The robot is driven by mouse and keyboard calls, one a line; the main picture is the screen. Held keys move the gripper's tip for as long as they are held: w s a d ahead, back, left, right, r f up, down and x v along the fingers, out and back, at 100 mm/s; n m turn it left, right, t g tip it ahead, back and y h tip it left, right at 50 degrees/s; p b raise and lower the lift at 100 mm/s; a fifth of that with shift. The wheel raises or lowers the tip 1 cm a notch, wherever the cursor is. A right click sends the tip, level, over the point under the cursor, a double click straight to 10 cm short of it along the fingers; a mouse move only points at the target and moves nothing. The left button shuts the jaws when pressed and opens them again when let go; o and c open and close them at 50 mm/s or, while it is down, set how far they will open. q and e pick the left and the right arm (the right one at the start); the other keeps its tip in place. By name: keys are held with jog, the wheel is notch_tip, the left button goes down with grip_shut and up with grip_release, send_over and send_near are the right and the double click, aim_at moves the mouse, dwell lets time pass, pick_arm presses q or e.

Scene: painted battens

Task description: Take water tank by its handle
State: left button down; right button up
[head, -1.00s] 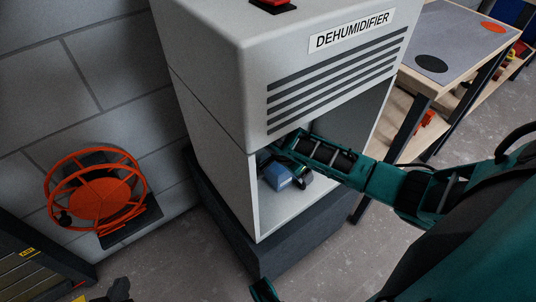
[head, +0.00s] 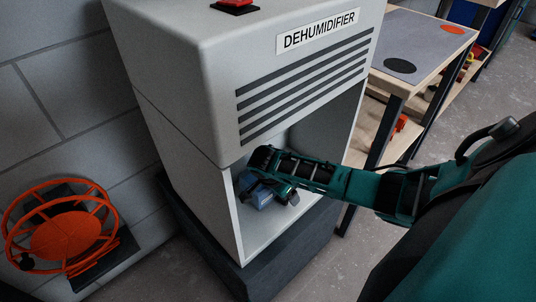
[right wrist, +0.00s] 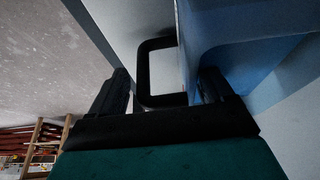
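The blue water tank (head: 259,196) sits in the open lower bay of the grey dehumidifier (head: 196,84). My right gripper (head: 276,188) is inside the bay at the tank, covering part of it. In the right wrist view, the tank's blue wall (right wrist: 235,35) fills the upper right. A black loop handle (right wrist: 143,75) stands out from it. My right gripper (right wrist: 163,88) is open, with one finger on each side of the handle. A gap shows at the left finger; contact at the right cannot be told. My left gripper is not in view.
A bench (head: 425,35) with black and orange discs stands right of the dehumidifier. An orange reel (head: 65,235) is at the wall on the left. The bay's side walls and upper housing closely surround my right gripper. The floor in front is clear.

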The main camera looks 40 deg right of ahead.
grip_shut()
jog(key=shift+w+r, duration=0.1)
dwell(0.8)
